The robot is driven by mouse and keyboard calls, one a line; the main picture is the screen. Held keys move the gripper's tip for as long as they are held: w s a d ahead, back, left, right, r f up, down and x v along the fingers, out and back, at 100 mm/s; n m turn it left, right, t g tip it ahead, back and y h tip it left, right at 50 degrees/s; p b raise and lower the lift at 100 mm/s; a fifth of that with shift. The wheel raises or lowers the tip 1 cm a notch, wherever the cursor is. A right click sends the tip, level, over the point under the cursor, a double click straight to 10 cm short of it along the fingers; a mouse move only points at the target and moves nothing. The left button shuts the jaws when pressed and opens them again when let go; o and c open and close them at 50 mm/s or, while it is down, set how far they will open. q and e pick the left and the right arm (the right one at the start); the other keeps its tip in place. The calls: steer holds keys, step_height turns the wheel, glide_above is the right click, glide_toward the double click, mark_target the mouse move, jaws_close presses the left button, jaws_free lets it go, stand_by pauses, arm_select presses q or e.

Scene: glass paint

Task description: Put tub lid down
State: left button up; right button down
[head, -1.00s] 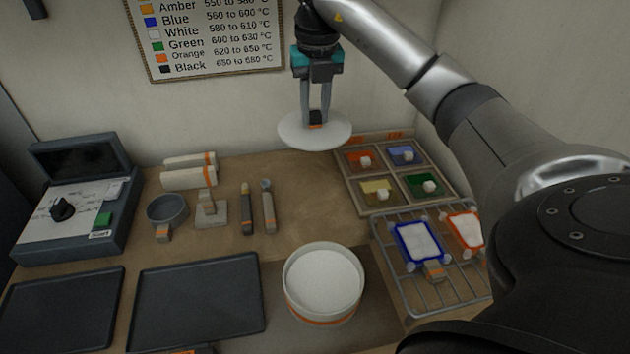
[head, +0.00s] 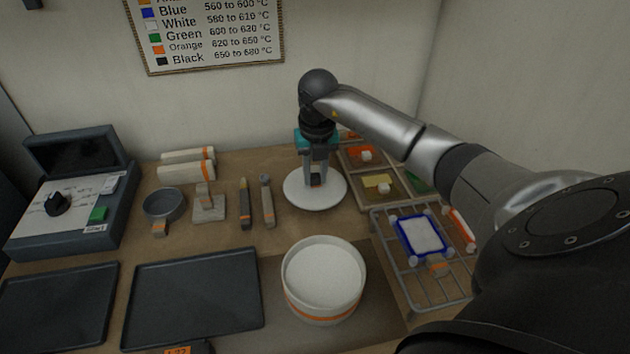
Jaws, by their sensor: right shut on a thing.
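The tub lid (head: 326,201) is a round white disc with a dark and orange knob on top. My right gripper (head: 315,181) is shut on that knob, pointing straight down. The lid is level, at or very close to the table top, behind the tub and left of the sectioned tray; I cannot tell whether it touches the table. The tub (head: 322,311), white with an orange band, stands uncovered in front, with white material inside. My left gripper is not in view.
The sectioned color tray (head: 362,200) is close to the lid's right. Hand tools (head: 244,205), a grey sieve-like cup (head: 164,205) and white rolls (head: 187,172) lie left. Dark trays (head: 193,300) and a control box (head: 75,200) are farther left.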

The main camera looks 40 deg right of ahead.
mark_target(316, 190)
steer(key=shift+f, duration=1.15)
steer(key=shift+f, duration=0.2)
steer(key=c, duration=0.7)
jaws_free()
steer(key=shift+o, duration=0.2)
steer(key=shift+r, duration=0.6)
step_height(316, 190, up, 11)
steer(key=s+p, duration=0.1)
steer(key=shift+s+a, duration=0.15)
steer(key=shift+a, duration=0.2)
